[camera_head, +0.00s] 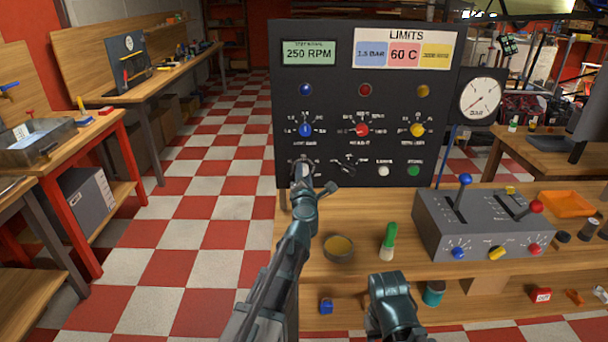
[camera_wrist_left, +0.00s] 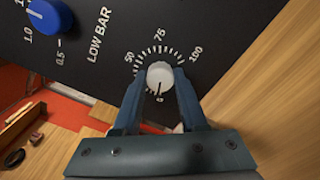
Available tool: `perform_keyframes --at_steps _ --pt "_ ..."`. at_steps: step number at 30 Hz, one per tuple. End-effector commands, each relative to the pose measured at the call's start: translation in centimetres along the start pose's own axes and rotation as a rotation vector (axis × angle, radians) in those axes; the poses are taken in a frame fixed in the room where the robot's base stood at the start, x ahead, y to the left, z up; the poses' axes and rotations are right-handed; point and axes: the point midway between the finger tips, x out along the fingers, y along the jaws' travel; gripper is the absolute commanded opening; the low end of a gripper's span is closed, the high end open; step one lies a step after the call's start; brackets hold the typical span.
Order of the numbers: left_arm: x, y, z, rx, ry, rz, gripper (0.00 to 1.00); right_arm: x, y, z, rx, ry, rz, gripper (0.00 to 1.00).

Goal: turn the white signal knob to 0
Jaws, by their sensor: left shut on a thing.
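The white signal knob (camera_wrist_left: 160,77) is on the dark panel (camera_head: 290,80), ringed by a printed scale with 50, 75 and 100 in the left wrist view. A thin dark mark on the knob points toward the bottom of that view, where a 0 is printed between the fingers. My left gripper (camera_wrist_left: 158,98) is shut on the knob, one finger on each side.
A blue knob (camera_wrist_left: 47,17) labelled LOW BAR is close by; red (camera_head: 362,130) and yellow (camera_head: 417,130) knobs sit to its right.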

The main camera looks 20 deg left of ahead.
Motion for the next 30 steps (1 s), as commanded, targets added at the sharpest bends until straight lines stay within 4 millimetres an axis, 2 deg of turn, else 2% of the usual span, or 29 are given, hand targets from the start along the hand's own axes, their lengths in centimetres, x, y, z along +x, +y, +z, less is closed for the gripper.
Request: perform_keyframes --at_steps 9,25,26,30 --pt "-0.13 0.0 -0.09 -0.103 0.001 0.0 0.0 0.04 0.0 0.0 0.0 0.0 0.0 0.5" --pt "-0.17 -0.02 -0.09 -0.123 0.001 0.0 0.0 0.05 0.0 0.0 0.0 0.0 0.0 0.5" --pt "-0.17 -0.02 -0.1 -0.123 0.001 0.0 0.45 0.05 0.0 0.0 0.0 0.0 0.0 0.5" --pt "-0.13 -0.02 -0.07 -0.121 0.001 0.0 0.7 0.04 0.0 0.0 0.0 0.0 0.0 0.5"
